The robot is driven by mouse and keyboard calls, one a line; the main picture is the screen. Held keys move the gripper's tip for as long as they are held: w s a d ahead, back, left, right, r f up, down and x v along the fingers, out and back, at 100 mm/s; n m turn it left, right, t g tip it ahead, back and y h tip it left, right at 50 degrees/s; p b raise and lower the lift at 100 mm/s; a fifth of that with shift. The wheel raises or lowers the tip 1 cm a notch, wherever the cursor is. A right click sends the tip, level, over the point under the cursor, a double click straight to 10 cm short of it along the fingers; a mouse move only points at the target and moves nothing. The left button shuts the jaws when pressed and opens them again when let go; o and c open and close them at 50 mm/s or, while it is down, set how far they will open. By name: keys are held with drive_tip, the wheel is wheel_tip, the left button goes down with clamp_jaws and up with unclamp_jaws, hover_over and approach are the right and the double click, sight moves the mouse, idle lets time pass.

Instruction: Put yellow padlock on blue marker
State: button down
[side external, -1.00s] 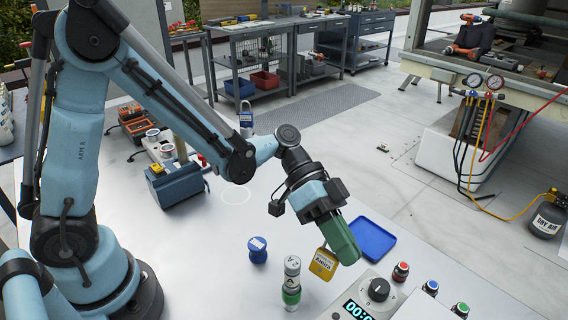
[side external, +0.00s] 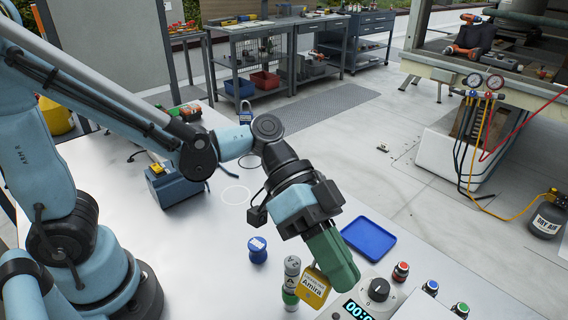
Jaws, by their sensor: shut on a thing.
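The yellow padlock (side external: 315,287), with a white label reading "Amira", hangs at the tip of my green-fingered gripper (side external: 336,274). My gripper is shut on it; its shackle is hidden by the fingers. The padlock overlaps the edge of a grey and green cylinder in this view; I cannot tell whether they touch. The blue marker appears to be the short blue, spool-shaped piece (side external: 258,251) with a white label, standing on the table to the left of the padlock and apart from it.
The grey and green cylinder (side external: 291,280) stands between the blue piece and the padlock. A blue tray (side external: 369,237) lies behind my gripper. A timer box with a black knob (side external: 378,290) and several push buttons (side external: 401,271) are at right. The table's left middle (side external: 200,245) is clear.

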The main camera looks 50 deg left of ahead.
wheel_tip(320, 180, up, 6)
drive_tip(key=shift+s+f, duration=0.1)
drive_tip(key=w+a+t, duration=0.3)
drive_tip(key=a, duration=0.7)
drive_tip(key=t+y, duration=0.1)
drive_tip(key=t, duration=0.2)
hover_over(264, 246)
drive_tip(key=shift+m, duration=0.3)
drive_tip(key=shift+f, duration=6.5)
drive_tip(key=c, duration=1.2)
unclamp_jaws()
